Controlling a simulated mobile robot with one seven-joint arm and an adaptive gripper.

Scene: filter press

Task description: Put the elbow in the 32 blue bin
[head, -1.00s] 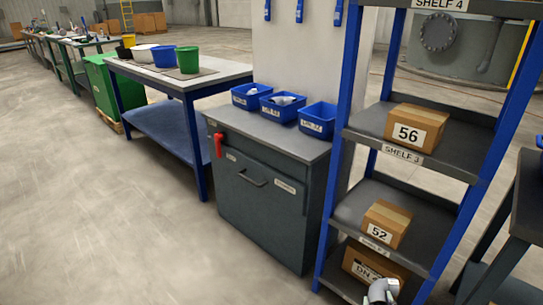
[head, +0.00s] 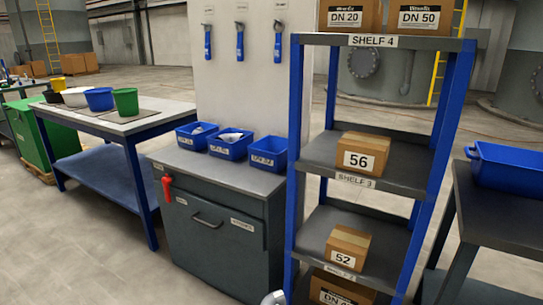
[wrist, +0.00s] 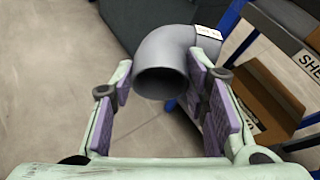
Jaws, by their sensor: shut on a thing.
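The elbow (wrist: 166,58), a smooth grey bent pipe with its round open end toward the camera, is between the purple-padded fingers of my gripper (wrist: 160,84) in the wrist view. The gripper is shut on it and holds it above the floor. A white label shows on its upper right. Three blue bins stand in a row on the grey cabinet in the head view. The right bin (head: 267,155) has a label that seems to read 32, but it is small; it looks empty. The middle bin (head: 231,145) and left bin (head: 197,136) hold pale parts.
A blue-framed shelf rack (head: 293,190) with boxes stands right of the cabinet (head: 215,225). A workbench (head: 130,125) with buckets is on the left. A dark table (head: 500,215) with a blue crate (head: 505,167) is at the right. Floor in front is clear.

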